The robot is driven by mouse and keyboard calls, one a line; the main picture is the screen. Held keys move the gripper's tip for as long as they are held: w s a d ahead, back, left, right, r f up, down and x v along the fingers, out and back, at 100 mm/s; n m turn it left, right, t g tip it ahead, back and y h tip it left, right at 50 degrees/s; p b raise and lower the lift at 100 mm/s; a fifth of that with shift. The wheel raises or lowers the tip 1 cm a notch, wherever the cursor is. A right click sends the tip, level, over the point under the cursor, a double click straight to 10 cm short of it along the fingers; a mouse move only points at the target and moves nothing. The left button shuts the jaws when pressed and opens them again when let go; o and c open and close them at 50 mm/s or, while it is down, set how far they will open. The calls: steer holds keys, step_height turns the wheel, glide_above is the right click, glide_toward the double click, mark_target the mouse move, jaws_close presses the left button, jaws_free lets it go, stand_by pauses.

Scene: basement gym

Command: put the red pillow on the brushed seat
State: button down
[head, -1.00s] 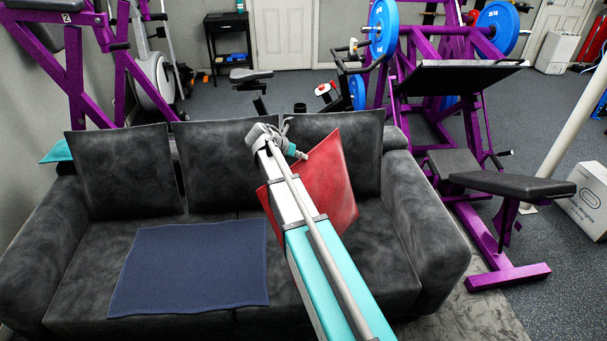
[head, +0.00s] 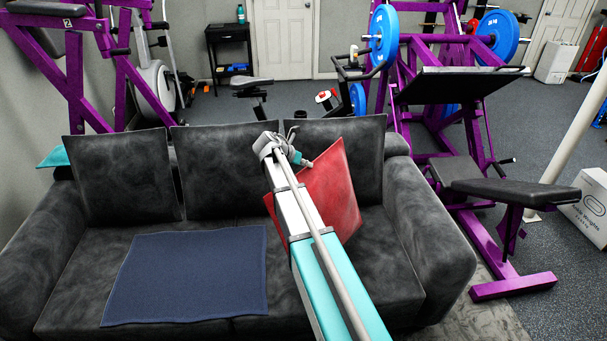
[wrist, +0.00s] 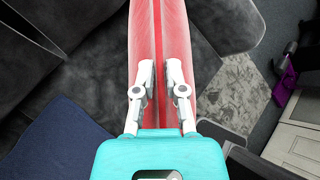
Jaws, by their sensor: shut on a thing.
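The red pillow (head: 335,185) is held up on edge over the right part of the dark grey, brushed-looking sofa seat (head: 370,245), in front of the right back cushion. In the head view my arm covers part of its left side, and I cannot tell whether its lower edge touches the seat. My gripper (head: 298,158) is at the pillow's upper left edge. In the wrist view the pillow (wrist: 158,30) runs between the two fingers of my gripper (wrist: 159,75), which are shut on it.
A dark blue cloth (head: 190,275) lies flat on the left and middle of the seat. Three grey back cushions (head: 120,180) line the back. The sofa's right armrest (head: 430,230) is beside the pillow. A purple gym machine (head: 510,285) stands to the right.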

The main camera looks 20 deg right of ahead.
steer(key=shift+w+d+f+b, duration=0.2)
steer(key=shift+d+f+b, duration=0.15)
steer(key=shift+f+b, duration=1.45)
steer(key=shift+f, duration=0.2)
steer(key=c, duration=0.7)
jaws_free()
